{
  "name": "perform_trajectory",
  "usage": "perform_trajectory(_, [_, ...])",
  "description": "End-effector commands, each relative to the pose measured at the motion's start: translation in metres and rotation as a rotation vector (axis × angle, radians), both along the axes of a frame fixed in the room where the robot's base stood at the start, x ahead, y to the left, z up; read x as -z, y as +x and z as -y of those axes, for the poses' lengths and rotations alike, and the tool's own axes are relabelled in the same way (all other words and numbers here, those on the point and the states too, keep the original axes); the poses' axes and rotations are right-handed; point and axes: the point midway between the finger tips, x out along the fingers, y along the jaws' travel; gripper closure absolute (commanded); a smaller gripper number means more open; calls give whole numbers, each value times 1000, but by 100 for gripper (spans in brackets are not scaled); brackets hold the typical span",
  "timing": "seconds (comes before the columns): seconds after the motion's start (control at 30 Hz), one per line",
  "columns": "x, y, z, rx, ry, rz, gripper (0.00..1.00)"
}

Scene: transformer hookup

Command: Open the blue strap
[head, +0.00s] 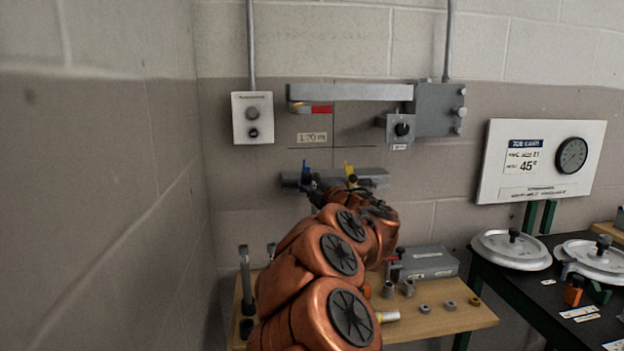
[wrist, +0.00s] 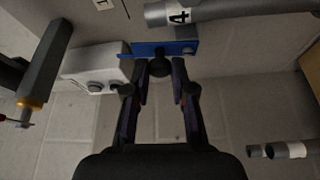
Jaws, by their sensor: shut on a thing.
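The blue strap (head: 306,169) stands up at the left part of a grey wall rail (head: 373,174). In the wrist view it is a flat blue bar (wrist: 137,49) lying across just past my fingertips. A round black knob (wrist: 160,68) sits at its near edge. My gripper (wrist: 159,75) is shut on this knob, one finger on each side. In the head view my gripper (head: 312,188) is small and dark at the rail's left part, and my arm hides what lies below. A yellow strap (head: 349,169) stands farther right on the rail.
A white box with knobs (head: 252,117) hangs on the wall at upper left and shows close to my gripper in the wrist view (wrist: 92,66). A long grey bar (head: 350,92) and switch box (head: 438,108) are above. A wooden table (head: 470,318) with loose parts stands below.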

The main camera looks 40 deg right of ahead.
Motion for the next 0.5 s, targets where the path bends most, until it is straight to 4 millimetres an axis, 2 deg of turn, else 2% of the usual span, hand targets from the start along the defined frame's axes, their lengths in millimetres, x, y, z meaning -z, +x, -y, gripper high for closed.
perform_trajectory(0.2, [-2,2,-4,1,-139,-77,100])
perform_trajectory(0.5, [-1,5,-8,0,-251,-136,100])
